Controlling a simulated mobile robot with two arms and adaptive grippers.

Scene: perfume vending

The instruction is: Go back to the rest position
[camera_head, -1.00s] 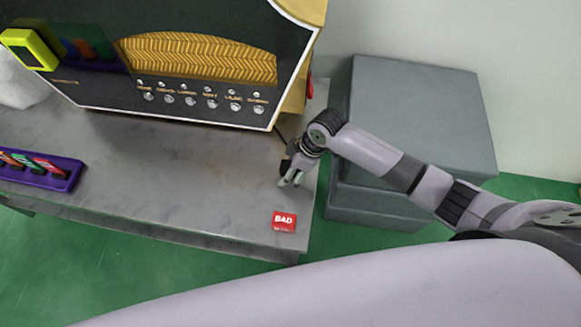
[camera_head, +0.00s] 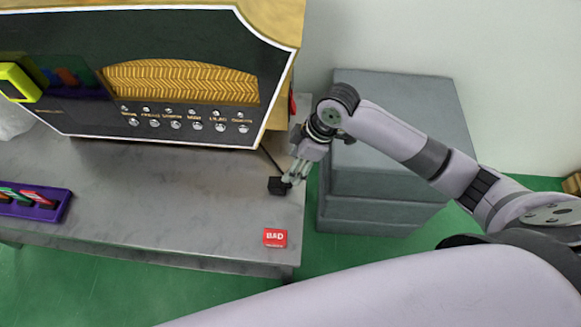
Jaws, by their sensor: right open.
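My right gripper (camera_head: 285,182) is over the right end of the grey table, in front of the vending machine's lower right corner. Its fingers point down and left, and it is open with nothing visible between the fingers. My right arm reaches in from the right, past the grey boxes. A red card marked BAD (camera_head: 275,238) lies flat near the table's front right corner, below the gripper in the picture and apart from it. My left gripper is not in view.
The black and gold vending machine (camera_head: 180,85), with a row of buttons, stands at the back of the grey table (camera_head: 150,195). A purple tray (camera_head: 45,213) with coloured items is at the left. A yellow-framed device (camera_head: 18,82) is at upper left. Grey boxes (camera_head: 385,185) stand right of the table.

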